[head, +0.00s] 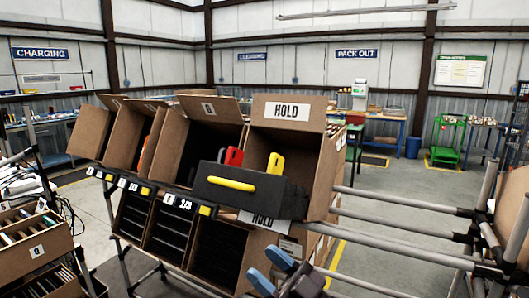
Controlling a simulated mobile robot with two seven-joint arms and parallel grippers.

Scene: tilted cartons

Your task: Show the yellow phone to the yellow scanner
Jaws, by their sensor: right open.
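A yellow upright item (275,164) stands out of a black box (252,191) in front of the HOLD carton (300,150). I cannot tell whether it is the yellow scanner or the yellow phone. The box has a yellow handle-like bar (231,183) on its front, and a red item (233,156) stands to the left of the yellow one. No other phone or scanner can be made out. My right gripper (269,269) has blue fingertips, is open with nothing seen between them, and is low in front of the rack, below the box. My left gripper is not in view.
Tilted open cartons (205,140) line the rack on the left, with dark-filled ones (170,228) below. Grey metal rails (395,202) run across the right. Open floor lies behind the rails.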

